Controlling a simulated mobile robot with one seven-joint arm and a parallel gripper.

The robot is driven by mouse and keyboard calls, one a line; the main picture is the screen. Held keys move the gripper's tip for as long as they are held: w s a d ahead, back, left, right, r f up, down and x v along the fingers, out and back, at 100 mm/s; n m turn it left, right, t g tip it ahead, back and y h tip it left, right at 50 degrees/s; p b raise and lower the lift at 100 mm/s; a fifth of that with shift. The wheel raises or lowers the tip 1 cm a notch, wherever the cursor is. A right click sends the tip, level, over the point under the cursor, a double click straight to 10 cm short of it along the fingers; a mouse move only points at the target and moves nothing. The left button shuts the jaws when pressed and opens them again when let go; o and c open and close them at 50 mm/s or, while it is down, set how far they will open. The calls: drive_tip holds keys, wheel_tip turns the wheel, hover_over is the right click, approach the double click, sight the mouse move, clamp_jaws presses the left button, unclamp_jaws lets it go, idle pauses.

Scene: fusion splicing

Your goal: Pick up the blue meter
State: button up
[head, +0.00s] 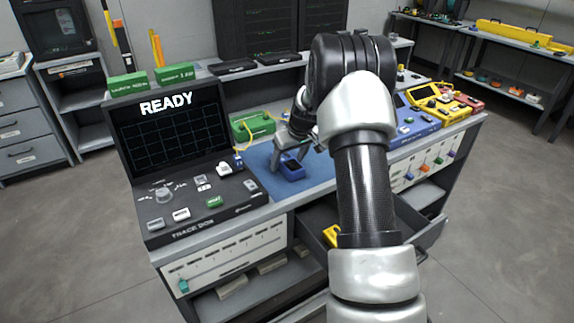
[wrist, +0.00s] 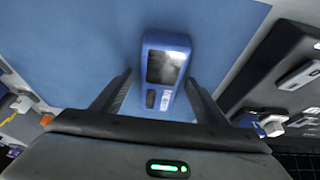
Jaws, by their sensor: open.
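The blue meter (head: 292,171) lies on the blue mat (head: 262,157) on the bench in the head view. It has a dark screen, and its blue case shows in the wrist view (wrist: 166,42). My gripper (head: 287,158) is open above the meter. In the wrist view its two fingers (wrist: 158,88) reach down on either side of the meter's near part, with gaps visible on both sides. Whether the fingertips are level with the case is hard to tell.
A console with a READY screen (head: 170,125) stands left of the mat. A green box (head: 253,126) with a yellow cable is behind it. Yellow and blue devices (head: 425,100) sit at the right. An open drawer (head: 415,222) juts out below the bench.

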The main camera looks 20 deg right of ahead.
drive_tip(key=c, duration=1.3)
drive_tip(key=shift+c, duration=0.2)
drive_tip(key=shift+r, duration=0.15)
